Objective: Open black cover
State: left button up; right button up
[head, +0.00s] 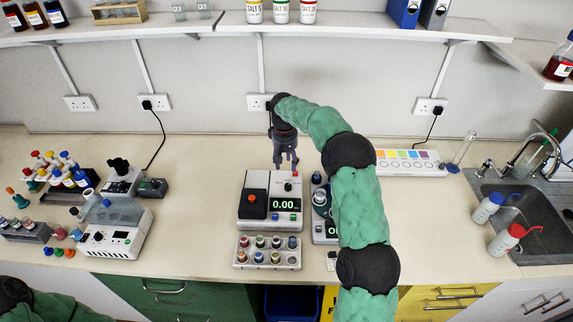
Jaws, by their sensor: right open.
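A white device (271,177) with a green "0.00" display stands near the middle of the bench. Its black cover (254,206) lies flat and closed on the device's left part, with a small red knob on top. My right gripper (286,165) points down above the back right of the device, up and to the right of the cover. It is open and empty, apart from the cover. My left gripper is out of view; only part of my left arm shows at the bottom left corner.
A rack of capped vials (268,262) stands in front of the device. A second device (320,203) to its right is partly hidden by my right arm. A white heater-like unit (115,238) and bottles stand left. A sink (535,215) is at right.

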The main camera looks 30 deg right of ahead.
aim_at(252, 199)
jog(key=k+j, duration=0.8)
jog(key=k, duration=0.05)
